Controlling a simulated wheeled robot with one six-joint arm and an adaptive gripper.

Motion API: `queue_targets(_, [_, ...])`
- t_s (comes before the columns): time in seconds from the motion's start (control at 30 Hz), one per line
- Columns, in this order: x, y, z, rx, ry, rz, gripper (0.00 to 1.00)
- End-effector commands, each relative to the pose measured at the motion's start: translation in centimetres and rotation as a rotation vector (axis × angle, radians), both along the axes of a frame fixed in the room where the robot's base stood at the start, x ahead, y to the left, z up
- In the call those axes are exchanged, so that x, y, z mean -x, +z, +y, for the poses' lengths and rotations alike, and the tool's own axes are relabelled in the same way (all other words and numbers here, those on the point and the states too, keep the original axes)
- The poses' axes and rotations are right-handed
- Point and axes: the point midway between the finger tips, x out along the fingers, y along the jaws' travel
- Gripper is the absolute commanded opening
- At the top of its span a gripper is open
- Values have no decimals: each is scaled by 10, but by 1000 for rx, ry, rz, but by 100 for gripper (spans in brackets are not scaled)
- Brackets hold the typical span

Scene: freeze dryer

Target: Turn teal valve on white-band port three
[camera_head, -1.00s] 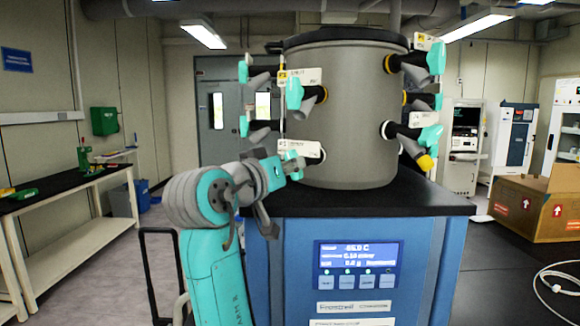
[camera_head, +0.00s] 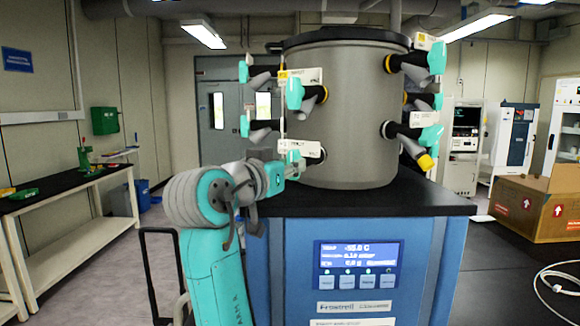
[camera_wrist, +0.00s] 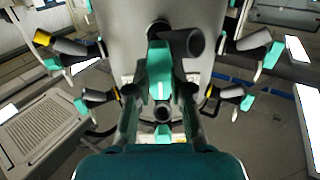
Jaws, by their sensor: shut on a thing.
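The grey drum (camera_head: 350,110) stands on a blue cabinet and carries several black ports with teal valve handles. My gripper (camera_head: 291,165) is at the lower front-left port (camera_head: 316,153), which has a pale band at the drum wall. In the wrist view its two dark fingers (camera_wrist: 161,98) flank a teal valve handle (camera_wrist: 160,68) and are shut on it. The handle lies upright in that picture. In the head view my gripper and wrist hide most of this handle. The port's number is too small to read.
A lower right port (camera_head: 402,131) has a white band; the upper front-left (camera_head: 312,95) and upper right (camera_head: 396,63) ports have yellow bands. Other teal handles (camera_head: 294,93) stick out nearby. The cabinet's black top (camera_head: 400,200) lies below. A cardboard box (camera_head: 535,207) stands at right.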

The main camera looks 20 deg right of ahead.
Motion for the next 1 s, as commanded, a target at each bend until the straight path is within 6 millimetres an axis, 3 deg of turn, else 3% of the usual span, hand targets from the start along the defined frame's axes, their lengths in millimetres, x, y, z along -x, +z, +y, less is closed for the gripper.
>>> queue_targets(0.1, [0,-1,0,-1,1,2,0])
queue_targets(0.13, [0,-1,0,-1,1,2,23])
queue_targets(0.23, [0,-1,0,0,1,1,46])
queue_targets(0.63, [3,0,5,1,2,1,46])
queue_targets(1.0, [46,0,54,0,5,0,46])
